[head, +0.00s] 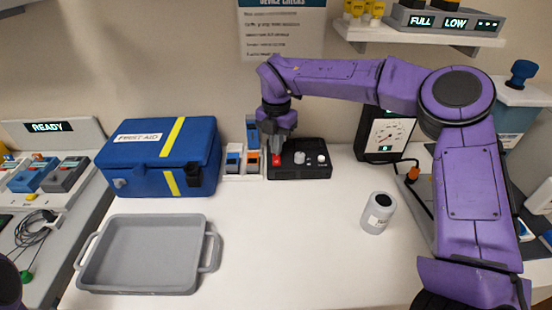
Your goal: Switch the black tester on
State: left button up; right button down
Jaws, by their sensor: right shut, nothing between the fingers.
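The black tester (310,172) is a low black box at the back of the white table, with a red button at its left end and light knobs to the right. My right gripper (276,151) is shut and empty, pointing down at the tester's left end. Its tip is at or just above the red button (277,160) and partly covers it; I cannot tell whether they touch. My left gripper is out of view.
A blue first-aid case (150,150) and a grey tray (145,255) are on the left. A grey canister (378,214) stands on the right, in front of a black gauge device (388,132). The table's middle front is clear.

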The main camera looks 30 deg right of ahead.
jog(key=shift+f+b, duration=0.5)
jog(key=shift+f, duration=0.15)
notch_tip(320, 180, up, 7)
jog(key=p, duration=0.5)
jog(key=shift+r, duration=0.1)
dwell(0.3)
